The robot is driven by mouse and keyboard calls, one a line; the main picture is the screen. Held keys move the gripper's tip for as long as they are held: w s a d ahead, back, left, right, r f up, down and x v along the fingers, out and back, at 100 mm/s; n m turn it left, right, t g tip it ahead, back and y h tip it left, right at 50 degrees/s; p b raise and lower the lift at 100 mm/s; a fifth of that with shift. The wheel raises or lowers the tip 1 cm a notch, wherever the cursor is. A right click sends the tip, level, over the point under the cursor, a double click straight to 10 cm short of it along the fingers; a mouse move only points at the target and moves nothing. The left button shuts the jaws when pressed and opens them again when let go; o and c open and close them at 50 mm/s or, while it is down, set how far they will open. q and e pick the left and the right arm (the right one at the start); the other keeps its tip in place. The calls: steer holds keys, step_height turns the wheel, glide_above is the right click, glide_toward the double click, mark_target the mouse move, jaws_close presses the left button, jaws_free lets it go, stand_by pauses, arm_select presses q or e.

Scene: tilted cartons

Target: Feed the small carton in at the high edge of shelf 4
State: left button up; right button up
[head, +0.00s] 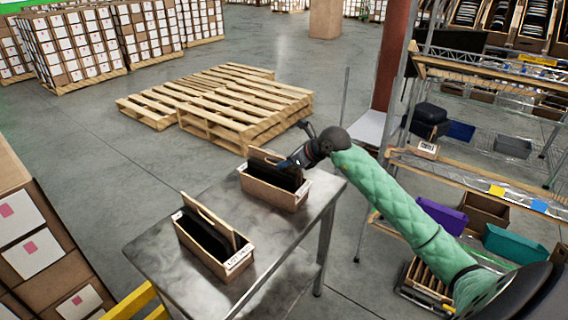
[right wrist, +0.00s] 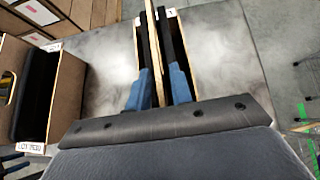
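Two small open wooden cartons with black contents and an upright middle panel stand on a metal table (head: 165,250). My right gripper (head: 290,163) is at the rear carton (head: 272,193), its fingers pointing down at the panel. In the right wrist view, the blue fingers (right wrist: 160,88) lie close on both sides of this carton's panel (right wrist: 154,40), with no clear gap; they look shut on it. The carton appears to rest on the table. The front carton (head: 212,250) stands apart from it. My left gripper is not in view. I cannot tell which rack level is shelf 4.
A wire rack with wooden-edged shelves (head: 480,177) stands at the right, holding several bins, among them a purple one (head: 443,215) and a teal one (head: 513,243). Empty pallets (head: 225,108) lie behind the table. Stacked boxes (head: 45,255) stand at the left. The floor between is clear.

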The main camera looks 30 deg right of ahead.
jaws_close()
steer(key=shift+r, duration=0.1)
